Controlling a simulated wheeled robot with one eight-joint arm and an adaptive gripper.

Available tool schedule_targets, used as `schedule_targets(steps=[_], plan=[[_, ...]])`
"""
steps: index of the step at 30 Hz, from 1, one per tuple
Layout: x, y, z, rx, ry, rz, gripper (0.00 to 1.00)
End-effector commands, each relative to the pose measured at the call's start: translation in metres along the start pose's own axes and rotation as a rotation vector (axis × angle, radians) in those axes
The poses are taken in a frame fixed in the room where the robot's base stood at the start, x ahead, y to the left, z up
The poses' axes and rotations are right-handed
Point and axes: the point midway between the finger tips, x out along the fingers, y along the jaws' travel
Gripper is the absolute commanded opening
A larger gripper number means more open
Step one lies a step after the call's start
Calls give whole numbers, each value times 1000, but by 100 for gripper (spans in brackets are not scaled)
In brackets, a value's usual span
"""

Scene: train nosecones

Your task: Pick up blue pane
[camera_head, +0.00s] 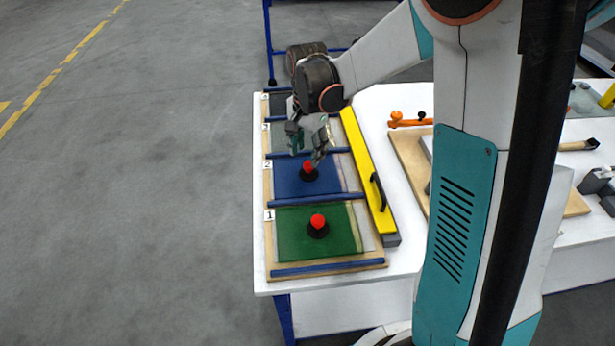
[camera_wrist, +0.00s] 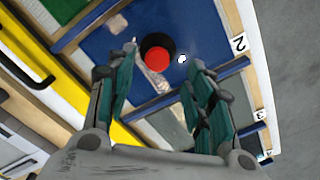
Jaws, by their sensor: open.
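The blue pane (camera_head: 284,182) lies flat in the section labelled 2 of a wooden rack on the white table. A red knob with a black base (camera_head: 308,171) stands on it. In the wrist view the blue pane (camera_wrist: 200,33) fills the upper middle, with the red knob (camera_wrist: 158,58) beyond my fingertips. My gripper (camera_head: 308,140) is open and empty, above the far part of the blue pane and the section behind it. In the wrist view my gripper's fingers (camera_wrist: 160,62) are spread on either side below the knob.
A green pane (camera_head: 295,240) with its own red knob lies in the nearer section 1. A yellow bar (camera_head: 365,170) with a black handle runs along the rack's right side. An orange tool (camera_head: 408,120) lies further right. The floor on the left is clear.

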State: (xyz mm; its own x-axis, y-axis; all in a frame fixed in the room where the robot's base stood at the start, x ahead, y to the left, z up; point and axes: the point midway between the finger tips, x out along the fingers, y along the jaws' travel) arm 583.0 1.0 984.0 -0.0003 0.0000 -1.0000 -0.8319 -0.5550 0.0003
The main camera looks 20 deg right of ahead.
Motion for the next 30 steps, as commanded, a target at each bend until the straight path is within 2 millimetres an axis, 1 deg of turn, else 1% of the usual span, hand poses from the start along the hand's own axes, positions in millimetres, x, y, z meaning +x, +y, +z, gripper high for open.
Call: schedule_targets(steps=[7,15,18,23,24,29,30], plan=[[14,1,0,0,0,0,48],[53,3,0,0,0,0,48],[58,3,0,0,0,0,48],[56,3,0,-1,0,0,48],[56,3,0,-1,0,0,46],[56,3,0,-1,0,0,10],[56,3,0,-1,0,0,1]])
